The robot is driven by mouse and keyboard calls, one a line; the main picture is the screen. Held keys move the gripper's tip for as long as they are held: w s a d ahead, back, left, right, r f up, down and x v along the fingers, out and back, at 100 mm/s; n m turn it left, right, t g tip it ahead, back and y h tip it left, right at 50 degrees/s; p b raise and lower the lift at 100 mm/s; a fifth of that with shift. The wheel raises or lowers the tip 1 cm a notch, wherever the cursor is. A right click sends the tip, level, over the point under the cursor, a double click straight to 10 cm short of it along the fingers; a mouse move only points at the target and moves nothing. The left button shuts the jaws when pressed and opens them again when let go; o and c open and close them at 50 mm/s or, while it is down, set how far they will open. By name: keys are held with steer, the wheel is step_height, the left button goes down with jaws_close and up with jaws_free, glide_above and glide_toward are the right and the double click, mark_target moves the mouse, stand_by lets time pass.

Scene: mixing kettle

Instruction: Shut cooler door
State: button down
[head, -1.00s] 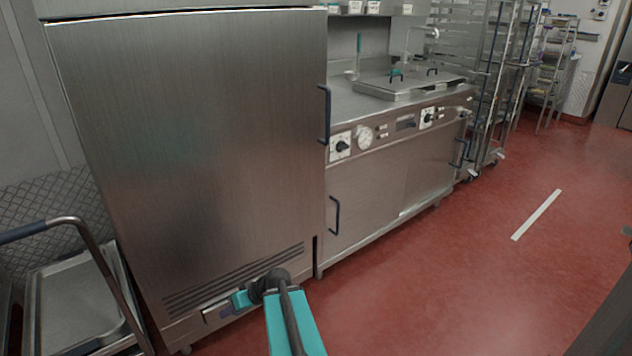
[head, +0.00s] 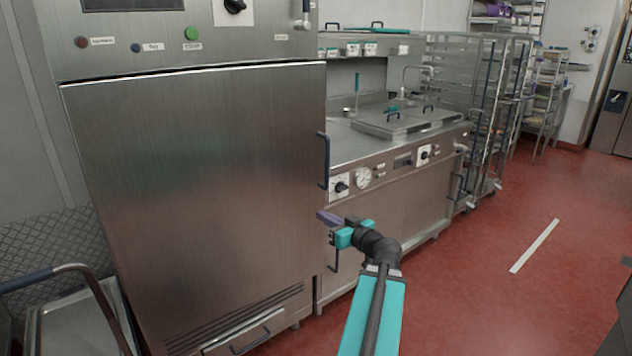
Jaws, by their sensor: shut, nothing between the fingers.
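The cooler door (head: 200,190) is a large brushed steel panel at the left in the head view. It has a dark vertical handle (head: 325,160) at its right edge. The door lies flush or nearly flush with its cabinet; a thin dark line runs along its top edge, and I cannot tell if it is fully closed. My gripper (head: 326,216) is shut and empty, with its purple fingers pointing left. It shows just below the door handle, near the door's right edge; I cannot tell whether it touches the door.
A control panel (head: 190,34) with a green button is above the door. A steel mixing kettle unit (head: 400,195) stands right of the cooler. Tall racks (head: 485,110) are behind it. A trolley (head: 80,320) is at the lower left. The red floor (head: 480,290) at right is clear.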

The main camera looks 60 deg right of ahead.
mark_target(311, 181)
steer(key=s+d+r+h, duration=0.1)
steer(key=s+d+r, duration=0.1)
steer(key=s+r, duration=0.2)
steer(key=shift+d+r+t, duration=0.3)
steer(key=shift+d+r, duration=0.05)
steer(key=shift+r, duration=0.2)
steer(key=shift+w, duration=0.1)
steer(key=shift+p+x, duration=1.25)
steer(key=shift+x, duration=5.65)
steer(key=shift+d+r, duration=0.1)
steer(key=shift+d, duration=0.05)
steer(key=shift+d, duration=0.1)
